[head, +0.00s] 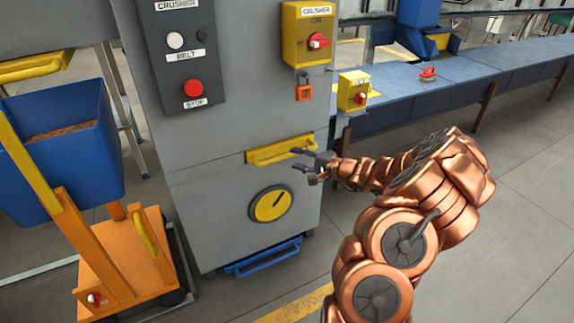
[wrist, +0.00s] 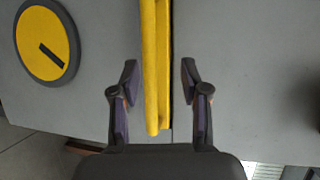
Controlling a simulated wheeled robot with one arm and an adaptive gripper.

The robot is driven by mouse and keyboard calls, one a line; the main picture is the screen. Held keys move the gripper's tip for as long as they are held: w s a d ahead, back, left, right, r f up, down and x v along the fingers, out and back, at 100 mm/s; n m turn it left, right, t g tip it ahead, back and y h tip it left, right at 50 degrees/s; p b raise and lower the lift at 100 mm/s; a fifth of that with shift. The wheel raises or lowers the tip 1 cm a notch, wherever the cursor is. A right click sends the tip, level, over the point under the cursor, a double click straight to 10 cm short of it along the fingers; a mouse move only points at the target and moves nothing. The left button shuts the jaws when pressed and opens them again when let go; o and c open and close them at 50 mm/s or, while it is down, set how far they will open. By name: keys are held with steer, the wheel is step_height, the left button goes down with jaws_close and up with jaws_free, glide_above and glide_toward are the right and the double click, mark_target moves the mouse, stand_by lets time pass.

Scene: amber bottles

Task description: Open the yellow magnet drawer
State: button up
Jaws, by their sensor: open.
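The yellow magnet drawer (head: 270,154) shows as a yellow front with a bar handle on the grey machine, above the round yellow dial. It looks shut against the machine. My gripper (head: 302,160) is at the right end of this handle, with its fingers apart. In the wrist view, the yellow handle (wrist: 157,50) runs between the two open fingers of my gripper (wrist: 160,77), with a gap on each side. The fingers do not appear to touch it. How deep the fingertips reach around the handle cannot be told.
The yellow dial (head: 270,204) is below the drawer, and a blue handle (head: 262,257) is near the floor. A blue bin (head: 62,150) on an orange cart (head: 135,262) stands left. A blue conveyor (head: 480,80) and a small yellow switch box (head: 353,91) are at right.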

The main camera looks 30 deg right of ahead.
mark_target(289, 156)
steer(key=shift+m+h, duration=0.3)
steer(key=shift+h, duration=0.1)
steer(key=shift+w+a+f+b, duration=0.15)
steer(key=shift+w+f, duration=0.35)
steer(key=shift+w, duration=0.65)
steer(key=shift+w+d+f+b, duration=0.15)
steer(key=shift+w+f, duration=0.35)
steer(key=shift+w, duration=0.65)
steer(key=shift+w+a+f+b, duration=0.1)
steer(key=shift+w+f+b, duration=0.3)
steer(key=shift+w, duration=0.75)
steer(key=shift+f, duration=0.1)
steer(key=shift+c, duration=0.3)
jaws_close()
